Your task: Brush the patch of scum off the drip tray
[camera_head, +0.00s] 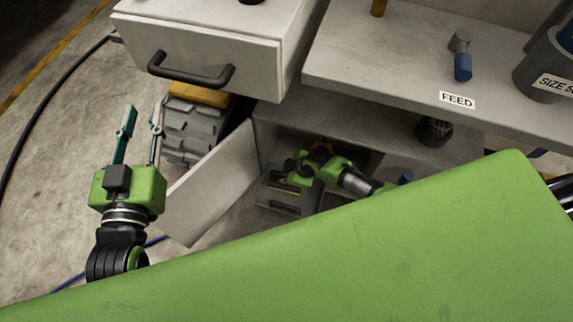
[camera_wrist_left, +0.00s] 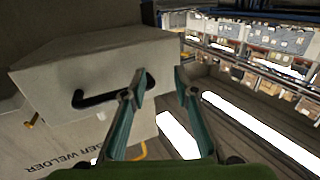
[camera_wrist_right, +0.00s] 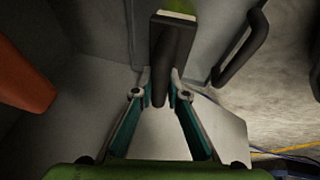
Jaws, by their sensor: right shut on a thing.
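I cannot pick out the drip tray or the scum patch for certain.
The cabinet door (camera_head: 212,185) stands open. A drawer (camera_head: 215,45) with a dark handle juts out above. An orange thing (camera_wrist_right: 25,80) is near my right gripper. A green surface hides the lower right.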

